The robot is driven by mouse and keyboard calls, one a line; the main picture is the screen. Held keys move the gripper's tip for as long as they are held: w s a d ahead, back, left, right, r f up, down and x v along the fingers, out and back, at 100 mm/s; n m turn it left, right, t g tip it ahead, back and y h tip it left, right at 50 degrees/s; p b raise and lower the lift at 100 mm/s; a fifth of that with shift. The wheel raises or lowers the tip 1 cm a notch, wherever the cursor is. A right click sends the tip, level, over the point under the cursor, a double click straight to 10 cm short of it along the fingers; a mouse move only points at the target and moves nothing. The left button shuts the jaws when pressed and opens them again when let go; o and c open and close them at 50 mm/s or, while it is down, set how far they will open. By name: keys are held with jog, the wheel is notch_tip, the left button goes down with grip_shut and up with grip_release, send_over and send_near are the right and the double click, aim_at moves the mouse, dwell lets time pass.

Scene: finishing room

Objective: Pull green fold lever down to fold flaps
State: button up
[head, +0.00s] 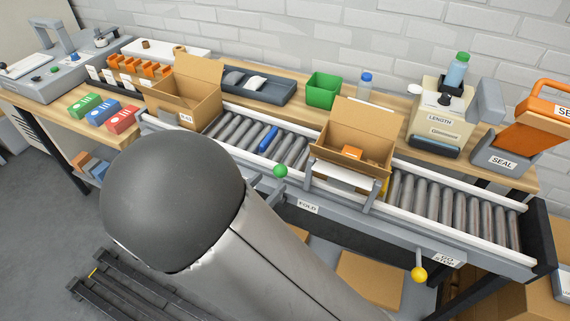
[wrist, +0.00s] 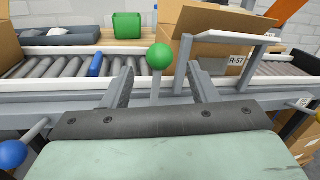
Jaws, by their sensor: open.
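The green fold lever is a green ball (head: 281,171) on a grey stem, at the front of the conveyor left of the FOLD label (head: 308,206). In the wrist view the green ball (wrist: 160,57) stands upright just beyond and between the fingertips of my gripper (wrist: 161,80). My gripper is open with nothing between its fingers that I can see touching them. An open carton (head: 350,150) with raised flaps sits on the rollers behind a grey folding frame (head: 345,172); the carton also shows in the wrist view (wrist: 222,48). My gripper is hidden behind my arm in the head view.
A yellow-knobbed GO/STOP lever (head: 419,274) sticks out at the front right. A blue knob (wrist: 12,154) shows at lower left in the wrist view.

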aim_at(285, 167)
jog(key=x, duration=0.8)
jog(key=shift+p, duration=0.3)
grip_shut()
